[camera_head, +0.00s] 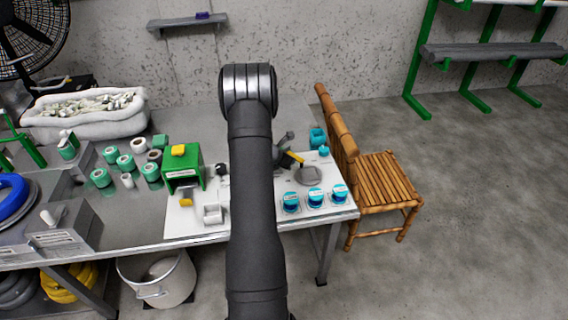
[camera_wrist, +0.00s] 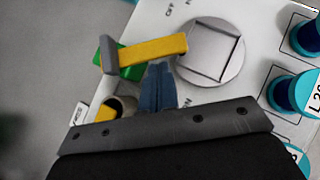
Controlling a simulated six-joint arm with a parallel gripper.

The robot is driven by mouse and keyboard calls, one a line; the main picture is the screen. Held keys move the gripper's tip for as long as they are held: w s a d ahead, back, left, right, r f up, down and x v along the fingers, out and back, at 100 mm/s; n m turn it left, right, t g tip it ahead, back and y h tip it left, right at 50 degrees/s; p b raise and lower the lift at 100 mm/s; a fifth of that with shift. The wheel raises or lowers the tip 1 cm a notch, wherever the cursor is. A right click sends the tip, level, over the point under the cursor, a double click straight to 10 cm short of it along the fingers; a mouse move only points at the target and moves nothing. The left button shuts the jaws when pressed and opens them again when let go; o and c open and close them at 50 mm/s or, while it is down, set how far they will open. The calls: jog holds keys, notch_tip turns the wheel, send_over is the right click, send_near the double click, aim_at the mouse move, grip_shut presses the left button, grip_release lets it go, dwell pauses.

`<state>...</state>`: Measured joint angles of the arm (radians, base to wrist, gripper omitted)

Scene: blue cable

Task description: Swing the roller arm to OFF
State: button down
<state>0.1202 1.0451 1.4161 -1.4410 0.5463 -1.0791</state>
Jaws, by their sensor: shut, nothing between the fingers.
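The roller arm is a yellow bar with a grey block-like end. In the wrist view the yellow bar (camera_wrist: 155,49) reaches left from a round grey disc (camera_wrist: 232,62) with a square outline on it. In the head view the bar (camera_head: 295,157) and disc (camera_head: 308,175) show just right of my arm.
Blue-capped pots (camera_head: 315,197) stand on the white board (camera_head: 240,224) right of and in front of the disc. A green box (camera_head: 182,172) stands left of my arm, with green rolls (camera_head: 125,162) beyond. A wooden chair (camera_head: 385,180) is at the table's right end.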

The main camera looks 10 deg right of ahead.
aim_at(300, 158)
jog(key=shift+d, duration=0.5)
dwell(0.5)
jog(key=shift+w+d, duration=0.1)
jog(key=shift+d, duration=0.6)
jog(key=shift+d+n+t+y, duration=0.3)
jog(key=shift+n+t, duration=0.2)
jog(key=shift+n, duration=0.2)
jog(key=shift+w+d, duration=0.1)
jog(key=shift+w, duration=0.1)
jog(key=shift+w+d, duration=0.55)
jog(key=shift+d, duration=0.3)
jog(key=shift+w+d, duration=0.55)
jog(key=shift+w, duration=0.2)
jog(key=shift+w+d, duration=0.1)
